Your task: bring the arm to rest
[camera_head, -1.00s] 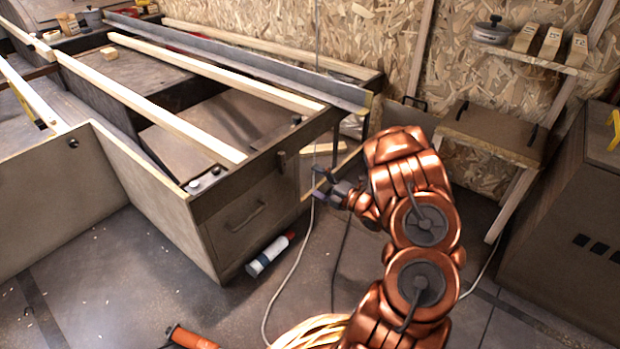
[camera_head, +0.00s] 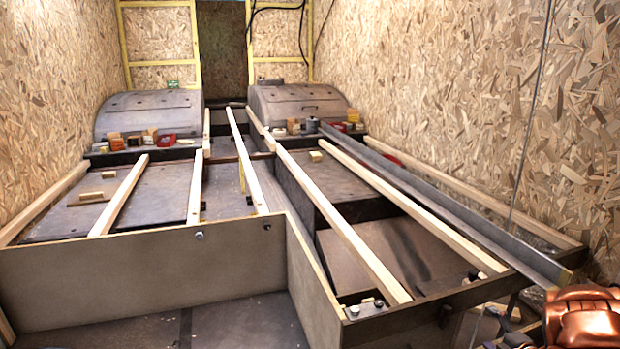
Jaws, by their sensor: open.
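My copper-coloured arm (camera_head: 588,318) shows only in the bottom right corner, cut off by the picture's edge. My gripper (camera_head: 515,338) is a small dark shape at the bottom edge, left of the arm and just past the near right end of the bench frame. It is open and only partly in view. I see nothing held in it.
A low bench frame with wooden slats (camera_head: 345,232) fills the middle. A long grey rail (camera_head: 450,207) runs along its right side. Two grey wheel arches (camera_head: 150,113) stand at the back with small cans and boxes before them. Chipboard walls (camera_head: 450,90) enclose both sides.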

